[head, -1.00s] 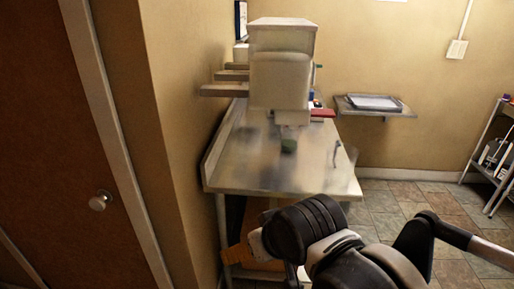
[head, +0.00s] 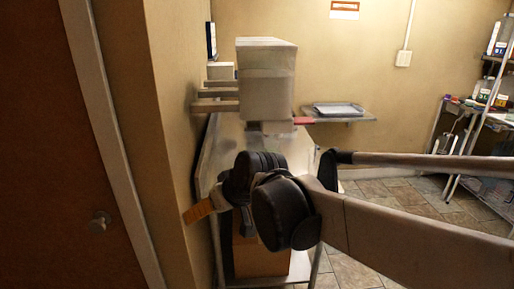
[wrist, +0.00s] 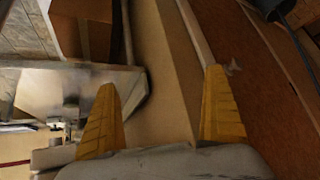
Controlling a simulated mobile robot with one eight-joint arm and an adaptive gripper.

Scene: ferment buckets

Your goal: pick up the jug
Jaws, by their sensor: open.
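I cannot make out a jug for certain in either view. Pale containers with dark labels (head: 483,90) stand on the rack at the far right of the head view, too small to identify surely. My gripper (wrist: 161,77) is open and empty, its two orange fingers spread apart in the wrist view. In the head view an orange finger of my gripper (head: 198,211) shows near the left wall, in front of the table. My arm hides much of the tabletop.
A metal table (head: 207,150) stands along the left wall, bearing a large whitish box-shaped unit (head: 266,80). A cardboard box (head: 262,258) sits beneath. A small wall shelf (head: 345,117) holds a tray. A brown door (head: 45,150) is at left. Tiled floor (head: 375,188) shows at right.

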